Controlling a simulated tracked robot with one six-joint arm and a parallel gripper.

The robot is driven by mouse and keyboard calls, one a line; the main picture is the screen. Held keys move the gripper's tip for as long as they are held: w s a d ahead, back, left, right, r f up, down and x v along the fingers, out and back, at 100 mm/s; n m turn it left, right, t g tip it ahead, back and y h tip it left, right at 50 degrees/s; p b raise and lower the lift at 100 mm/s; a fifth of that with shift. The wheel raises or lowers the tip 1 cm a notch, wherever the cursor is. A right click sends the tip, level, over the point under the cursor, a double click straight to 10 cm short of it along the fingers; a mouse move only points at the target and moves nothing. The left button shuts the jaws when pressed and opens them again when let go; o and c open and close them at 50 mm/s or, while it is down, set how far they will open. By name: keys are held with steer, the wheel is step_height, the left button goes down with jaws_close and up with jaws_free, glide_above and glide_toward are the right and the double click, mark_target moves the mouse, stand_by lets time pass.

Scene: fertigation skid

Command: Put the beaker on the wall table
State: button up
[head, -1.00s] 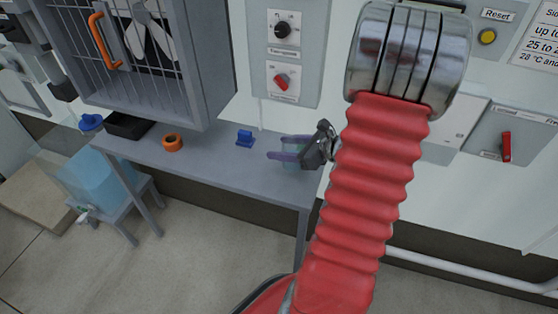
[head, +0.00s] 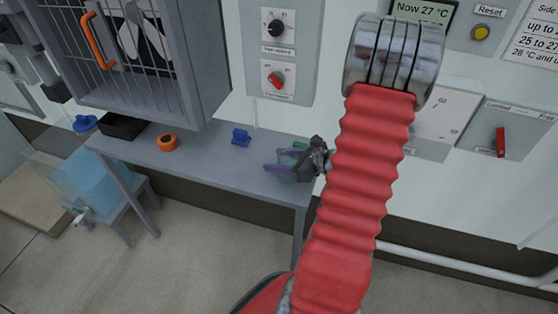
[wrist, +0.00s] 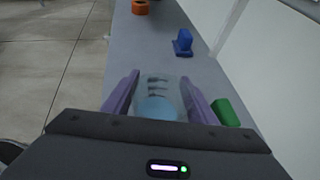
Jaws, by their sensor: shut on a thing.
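The beaker (wrist: 158,88) is clear, with dark marks and pale blue liquid at its bottom. It is upright between the purple fingers of my gripper (wrist: 160,92), which is shut on it. In the head view my gripper (head: 270,169) is over the right end of the grey wall table (head: 215,168), and its fingers largely hide the beaker. The wall table also shows in the wrist view (wrist: 150,45) below and beyond the beaker. I cannot tell whether the beaker's base touches the tabletop.
A green block (wrist: 226,112) is close beside the right finger. A blue item (head: 240,137), an orange ring (head: 167,142) and a black tray (head: 122,126) stand farther left on the table. A barred cabinet (head: 200,80) hangs above its left part. The tabletop between ring and gripper is mostly clear.

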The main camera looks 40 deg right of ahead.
steer(key=shift+f, duration=0.25)
steer(key=o, duration=1.2)
steer(key=shift+f, duration=0.1)
steer(key=shift+o, duration=0.2)
steer(key=v, duration=1.2)
steer(key=shift+d, duration=0.1)
